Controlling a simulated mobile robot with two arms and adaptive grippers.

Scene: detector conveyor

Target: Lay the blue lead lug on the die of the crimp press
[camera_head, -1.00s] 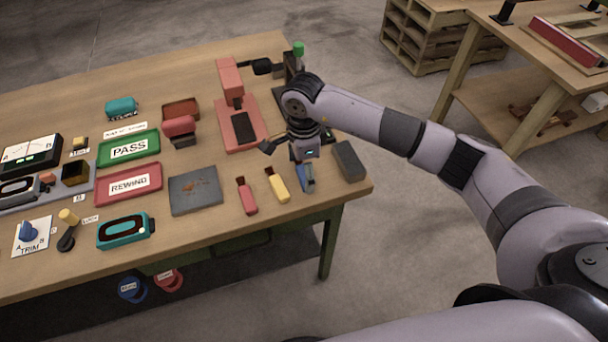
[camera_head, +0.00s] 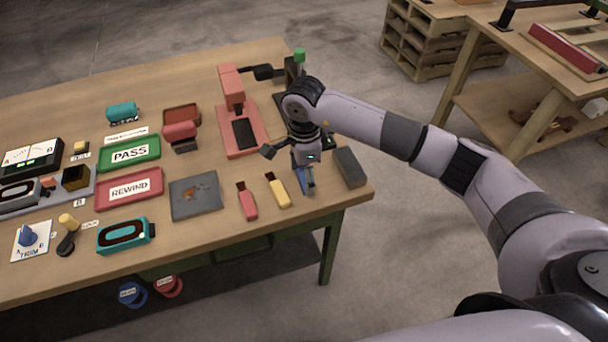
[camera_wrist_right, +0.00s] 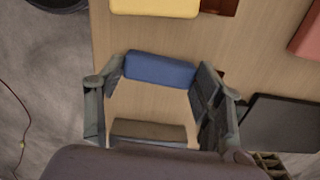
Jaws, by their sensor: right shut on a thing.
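The blue lead lug (camera_head: 304,181) lies near the table's right end, partly hidden under my right gripper (camera_head: 306,184) in the head view. In the right wrist view, the blue lug (camera_wrist_right: 160,69) sits between the fingers of the right gripper (camera_wrist_right: 160,78), which is shut on it. It looks at table height; whether it is clear of the top I cannot tell. The crimp press (camera_head: 232,90) is red and stands behind and left of the gripper, with a dark die plate (camera_head: 244,132) on its base. My left gripper is not in view.
A yellow lug (camera_head: 279,190) and a red lug (camera_head: 247,202) lie left of the gripper. A dark grey block (camera_head: 349,167) sits close on its right, by the table edge. A green-topped device (camera_head: 299,57) stands behind my wrist. A grey plate (camera_head: 196,193) lies farther left.

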